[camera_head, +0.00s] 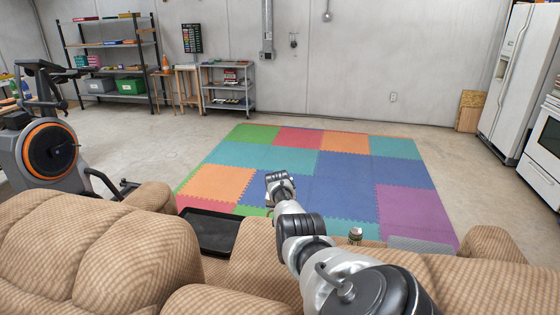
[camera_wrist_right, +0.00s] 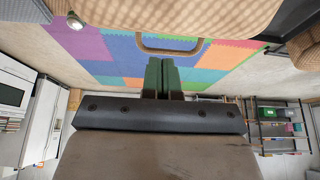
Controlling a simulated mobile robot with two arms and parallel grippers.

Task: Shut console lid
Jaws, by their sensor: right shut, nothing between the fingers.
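The brown checked recliner sofa (camera_head: 100,245) fills the bottom of the head view. A padded middle section (camera_head: 258,262) stands between its seats; I cannot tell how far open the console lid is, and my right arm covers part of this area. In the right wrist view, upholstery (camera_wrist_right: 185,14) crosses the top, with a tan loop-shaped rim (camera_wrist_right: 172,51) below it. My right gripper has its green fingers (camera_wrist_right: 161,62) pressed together and empty, in front of that rim in the picture; contact is unclear. Its fingers are not clear in the head view. My left gripper is not in view.
A black tray (camera_head: 205,232) lies left of the middle section. A small can or bottle (camera_head: 355,236) stands right of my arm. A coloured foam mat (camera_head: 330,180) covers the floor beyond. An exercise bike (camera_head: 50,150) stands left; a fridge (camera_head: 515,75) stands right.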

